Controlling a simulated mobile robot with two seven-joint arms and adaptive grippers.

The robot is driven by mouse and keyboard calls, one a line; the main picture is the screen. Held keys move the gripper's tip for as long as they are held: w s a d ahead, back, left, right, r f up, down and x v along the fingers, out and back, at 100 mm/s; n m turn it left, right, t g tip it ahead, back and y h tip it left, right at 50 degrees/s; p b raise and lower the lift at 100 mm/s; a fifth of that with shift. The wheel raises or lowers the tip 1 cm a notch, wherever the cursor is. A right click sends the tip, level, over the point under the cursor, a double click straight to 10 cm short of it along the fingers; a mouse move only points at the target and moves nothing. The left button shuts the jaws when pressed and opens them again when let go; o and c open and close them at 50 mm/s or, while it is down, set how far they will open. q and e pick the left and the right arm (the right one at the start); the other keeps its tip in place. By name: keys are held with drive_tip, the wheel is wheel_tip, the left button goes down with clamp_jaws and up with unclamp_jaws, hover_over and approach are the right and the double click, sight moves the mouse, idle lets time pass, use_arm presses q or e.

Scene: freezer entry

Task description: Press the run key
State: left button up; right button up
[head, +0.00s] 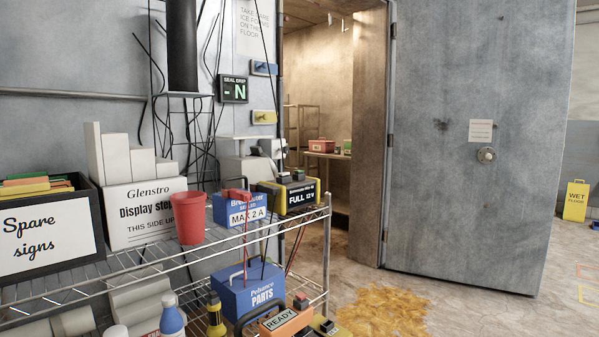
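No key with a readable "run" label shows in the head view. An orange device with a "READY" display (279,320) sits at the bottom edge on the lower shelf, partly cut off. A yellow and black box reading "FULL 12V" (301,196) stands at the right end of the upper shelf, with small dark and red parts on top. A dark wall display reading "SEAL GRIP" and "-N" (233,89) hangs by the doorway. Neither of my grippers is in view.
A wire shelf rack (328,250) fills the left, bearing a spare-signs box (45,235), a red cup (188,217) and blue boxes. A large grey door (470,200) stands open. A yellow-brown patch (385,312) lies on otherwise open floor.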

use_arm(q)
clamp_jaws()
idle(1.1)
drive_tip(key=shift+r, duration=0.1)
